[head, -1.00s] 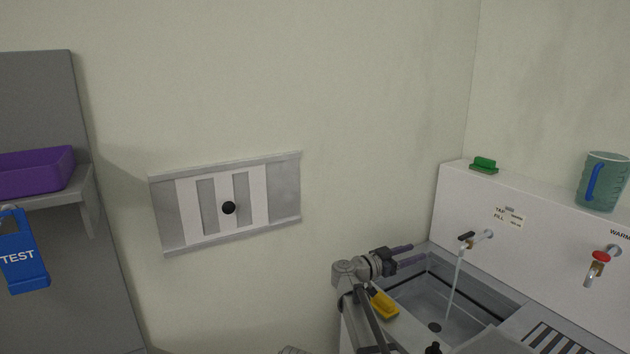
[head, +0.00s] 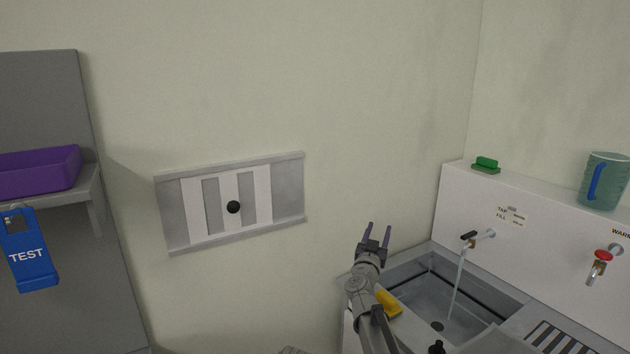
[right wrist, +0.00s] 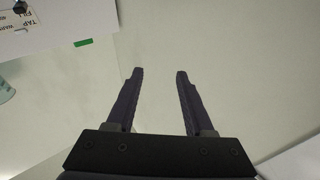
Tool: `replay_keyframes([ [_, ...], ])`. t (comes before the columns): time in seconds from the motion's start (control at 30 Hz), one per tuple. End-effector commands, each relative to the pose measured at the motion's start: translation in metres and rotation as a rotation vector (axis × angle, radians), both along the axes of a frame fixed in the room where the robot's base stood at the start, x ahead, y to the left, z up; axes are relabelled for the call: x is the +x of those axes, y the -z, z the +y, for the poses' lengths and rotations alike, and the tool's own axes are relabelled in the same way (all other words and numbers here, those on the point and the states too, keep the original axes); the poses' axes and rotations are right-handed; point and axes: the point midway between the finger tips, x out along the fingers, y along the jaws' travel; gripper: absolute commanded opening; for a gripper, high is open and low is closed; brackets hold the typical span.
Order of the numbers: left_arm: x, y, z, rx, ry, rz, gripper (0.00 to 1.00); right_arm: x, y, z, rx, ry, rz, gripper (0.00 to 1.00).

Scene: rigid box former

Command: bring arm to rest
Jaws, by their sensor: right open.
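My right gripper (head: 377,235) is open and empty, raised over the left edge of the sink (head: 420,290) with its fingers pointing up towards the wall. In the right wrist view its two dark fingers (right wrist: 157,75) stand apart with only plain wall between and beyond them. My left gripper is not in either view.
Water runs from the left tap (head: 470,238) into the sink. A yellow object (head: 389,303) sits by my right arm. A red-handled tap (head: 602,254), a green block (head: 487,164) and a jug (head: 603,182) are at right. A slatted wall panel (head: 286,190), purple bin (head: 38,172) and blue TEST tag (head: 30,268) are left.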

Motion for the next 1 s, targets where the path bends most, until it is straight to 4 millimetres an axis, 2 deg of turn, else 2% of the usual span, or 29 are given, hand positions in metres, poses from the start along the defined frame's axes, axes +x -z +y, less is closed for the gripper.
replay_keyframes([
  [0.07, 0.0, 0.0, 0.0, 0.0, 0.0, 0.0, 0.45, -0.009, 0.008, 0.026, -0.015, -0.165, 0.045, 0.53],
  [0.2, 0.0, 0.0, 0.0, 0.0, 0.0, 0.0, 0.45, -0.029, 0.044, 0.072, -0.023, -0.43, 0.21, 0.53],
  [0.3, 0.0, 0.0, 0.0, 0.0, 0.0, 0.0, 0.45, -0.056, 0.082, 0.094, -0.012, -0.573, 0.381, 0.53],
  [0.37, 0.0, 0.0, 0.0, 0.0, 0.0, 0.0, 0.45, -0.076, 0.108, 0.102, -0.001, -0.635, 0.504, 0.53],
  [0.43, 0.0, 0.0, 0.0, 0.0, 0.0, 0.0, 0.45, -0.105, 0.139, 0.106, 0.021, -0.683, 0.661, 0.53],
  [0.6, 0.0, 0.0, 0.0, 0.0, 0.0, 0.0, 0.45, -0.188, 0.208, 0.089, 0.096, -0.68, 1.064, 0.53],
  [0.7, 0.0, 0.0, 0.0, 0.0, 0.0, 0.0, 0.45, -0.233, 0.234, 0.072, 0.14, -0.618, 1.258, 0.53],
  [0.83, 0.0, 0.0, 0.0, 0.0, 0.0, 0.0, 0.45, -0.281, 0.253, 0.05, 0.192, -0.518, 1.447, 0.53],
  [1.0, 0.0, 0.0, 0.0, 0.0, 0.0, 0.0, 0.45, -0.334, 0.264, 0.024, 0.249, -0.374, 1.632, 0.53],
])
